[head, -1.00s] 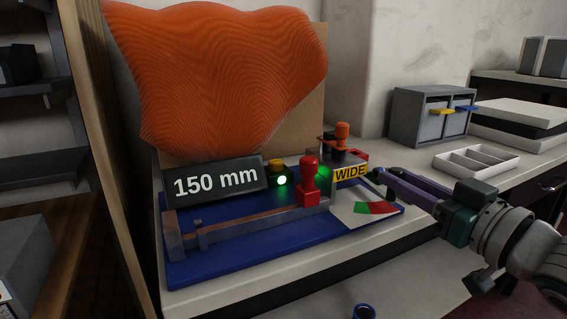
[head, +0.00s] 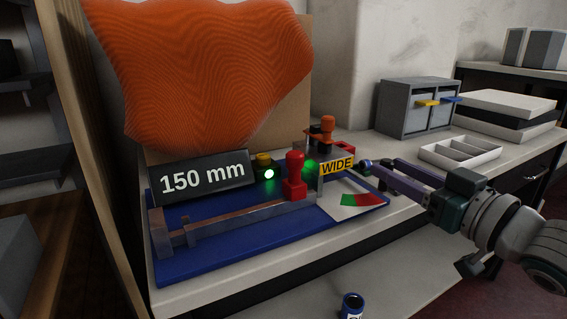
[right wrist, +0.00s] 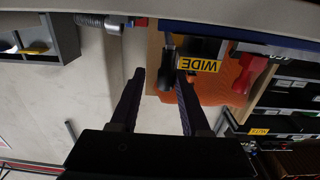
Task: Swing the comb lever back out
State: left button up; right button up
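A blue-based comb fixture (head: 215,262) stands on the white table with a "150 mm" display (head: 202,178) and a yellow "WIDE" label (head: 337,166). What looks like the comb lever's dark knob (head: 365,167) sticks out right of the label. My right gripper (head: 382,167) reaches in from the right with its fingertips at this knob. In the right wrist view, the dark handle (right wrist: 168,68) lies between the spread purple fingers (right wrist: 160,78), closer to one finger. Contact cannot be told. My left gripper is not in view.
A red-knobbed part (head: 294,178) and green lights stand on the fixture. A large orange wavy sheet (head: 205,75) rises behind it. A white compartment tray (head: 460,153) and grey drawer box (head: 418,108) stand at right. A blue cylinder (head: 351,304) is below.

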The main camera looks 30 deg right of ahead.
jog(key=shift+o, duration=1)
jog(key=shift+d+r, duration=0.1)
jog(key=shift+s, duration=0.1)
jog(key=s+p, duration=0.2)
jog(key=s, duration=0.7)
jog(key=shift+s+p, duration=0.3)
jog(key=shift+s, duration=0.1)
